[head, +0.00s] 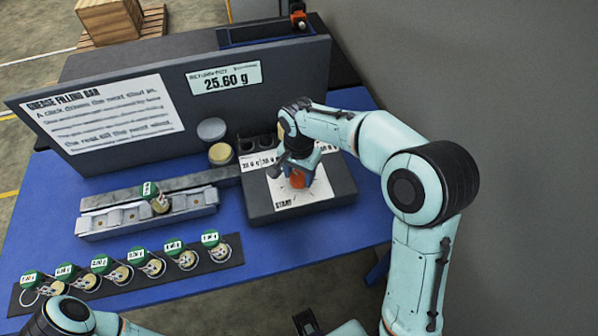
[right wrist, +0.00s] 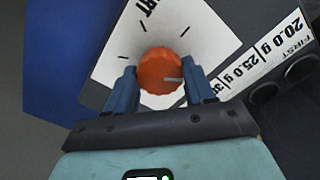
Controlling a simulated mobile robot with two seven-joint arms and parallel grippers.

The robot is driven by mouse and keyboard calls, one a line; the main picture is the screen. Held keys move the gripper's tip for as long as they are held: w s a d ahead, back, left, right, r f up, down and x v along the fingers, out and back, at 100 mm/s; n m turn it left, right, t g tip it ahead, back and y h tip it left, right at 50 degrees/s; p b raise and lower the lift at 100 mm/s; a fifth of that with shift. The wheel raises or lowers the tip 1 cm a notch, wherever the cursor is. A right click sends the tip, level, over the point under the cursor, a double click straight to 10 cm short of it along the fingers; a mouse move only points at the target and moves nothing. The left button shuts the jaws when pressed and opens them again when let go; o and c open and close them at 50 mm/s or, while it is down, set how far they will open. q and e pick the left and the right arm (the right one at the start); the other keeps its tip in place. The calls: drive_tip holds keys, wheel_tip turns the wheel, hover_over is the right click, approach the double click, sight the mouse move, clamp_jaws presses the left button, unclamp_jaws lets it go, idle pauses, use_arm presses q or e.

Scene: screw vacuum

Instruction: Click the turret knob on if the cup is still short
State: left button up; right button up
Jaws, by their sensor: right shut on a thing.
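The orange turret knob (head: 298,179) sits on a white dial plate (head: 320,189) marked START, on top of a dark box (head: 345,190). My right gripper (head: 297,170) is over the knob. In the right wrist view the knob (right wrist: 163,72) lies between the fingers of the right gripper (right wrist: 160,82), which are shut on its sides. A display (head: 224,77) on the dark panel reads 25.60 g. A small cup (head: 160,204) with a green tag stands in the grey rail (head: 110,222). My left arm shows at the bottom left; its gripper fingers are not clearly seen.
Several green-tagged cups (head: 122,273) stand on a dark strip at the front left. Two round containers (head: 220,154) stand behind the rail. Labels on the box read 20.0 g and 25.0 g (right wrist: 268,50). The blue table (head: 60,190) is clear at the left.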

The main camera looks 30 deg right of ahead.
sight(299, 176)
drive_tip(key=shift+m, duration=0.3)
drive_tip(key=o, duration=1)
drive_tip(key=shift+o, duration=0.2)
use_arm(q)
drive_tip(key=shift+w+r+p, duration=0.3)
drive_tip(key=shift+r+p, duration=0.2)
drive_tip(key=shift+r, duration=0.05)
drive_tip(key=shift+w+r+p, duration=0.25)
drive_tip(key=shift+r+p, duration=0.25)
drive_tip(key=shift+r, duration=0.05)
use_arm(e)
wheel_tip(299, 176, up, 13)
drive_tip(key=shift+r, duration=0.2)
